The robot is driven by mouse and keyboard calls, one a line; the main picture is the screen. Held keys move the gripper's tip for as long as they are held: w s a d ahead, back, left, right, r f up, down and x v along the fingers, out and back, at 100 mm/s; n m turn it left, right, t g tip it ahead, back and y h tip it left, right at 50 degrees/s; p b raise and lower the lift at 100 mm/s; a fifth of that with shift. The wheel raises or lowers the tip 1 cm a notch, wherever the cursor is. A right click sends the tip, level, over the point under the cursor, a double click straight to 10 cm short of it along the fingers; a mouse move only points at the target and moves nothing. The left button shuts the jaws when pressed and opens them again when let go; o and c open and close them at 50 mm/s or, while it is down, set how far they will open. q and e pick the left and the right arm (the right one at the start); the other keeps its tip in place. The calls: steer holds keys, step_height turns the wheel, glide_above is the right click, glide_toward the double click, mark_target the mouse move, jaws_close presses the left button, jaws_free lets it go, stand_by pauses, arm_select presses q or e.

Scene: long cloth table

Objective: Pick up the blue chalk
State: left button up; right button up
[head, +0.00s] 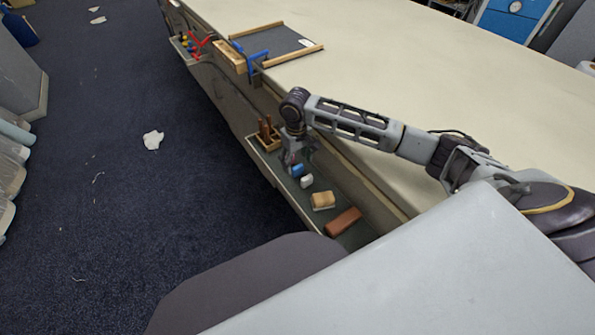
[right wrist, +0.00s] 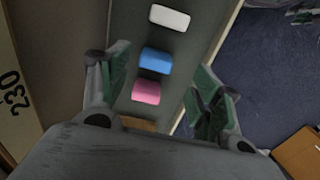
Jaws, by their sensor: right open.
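The blue chalk (right wrist: 155,61) is a short rounded block lying in the narrow dark tray (right wrist: 127,40) along the table's side. It also shows in the head view (head: 298,170), just below my right gripper (head: 292,160). In the right wrist view my right gripper (right wrist: 160,88) is open and empty, with its fingers on both sides of the tray. The blue chalk lies between and slightly beyond the fingertips. A pink chalk (right wrist: 146,92) lies between the fingers, nearer to the palm. A white chalk (right wrist: 169,17) lies on the blue chalk's other side. My left gripper is not in view.
The tray also holds a wooden holder with brown pieces (head: 269,135), a tan block (head: 323,200) and a red-brown block (head: 343,222). The long tabletop (head: 380,60) is mostly clear, with a dark board (head: 275,45) at its far edge. Dark carpet lies left.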

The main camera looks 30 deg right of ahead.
mark_target(298, 166)
steer(key=shift+f, duration=0.45)
steer(key=f, duration=0.2)
steer(key=f+b, duration=0.1)
steer(key=shift+w+d+f, duration=0.1)
steer(key=shift+d+f, duration=0.2)
steer(key=shift+f, duration=0.35)
steer(key=shift+c, duration=0.7)
steer(key=c, duration=0.7)
steer(key=shift+c, duration=1.3)
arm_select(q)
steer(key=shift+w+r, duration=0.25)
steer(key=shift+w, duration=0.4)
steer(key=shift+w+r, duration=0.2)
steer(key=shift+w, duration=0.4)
